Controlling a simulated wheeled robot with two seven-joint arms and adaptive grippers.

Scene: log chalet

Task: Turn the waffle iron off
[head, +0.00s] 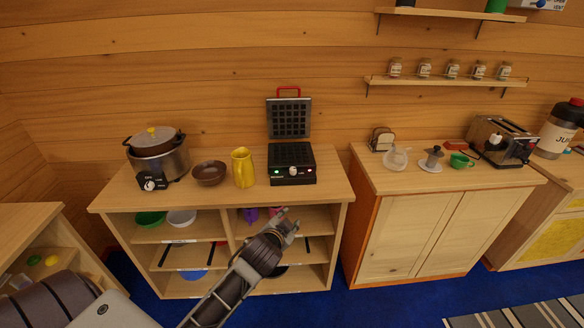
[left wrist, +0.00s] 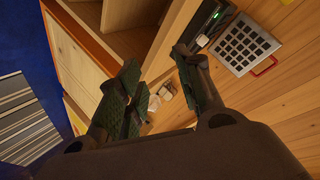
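The black waffle iron (head: 305,179) stands on the wooden shelf unit's top, right of the yellow pitcher. Its lid (head: 289,117) is raised, with a red handle on top. Its front panel has a lit green light (head: 277,171) at left and a pale knob (head: 293,171) near the middle. In the left wrist view, the gridded plate (left wrist: 243,45) and green light (left wrist: 216,15) show at upper right. My left gripper (head: 289,222) is below and in front of the waffle iron, apart from it. Its fingers (left wrist: 155,66) are spread and empty. My right gripper is not in view.
A yellow pitcher (head: 242,168), a brown bowl (head: 209,173) and a pot cooker (head: 160,160) stand left of the waffle iron. The shelf unit's front top edge (head: 220,204) lies between my gripper and the panel. A cabinet (head: 420,235) stands to the right.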

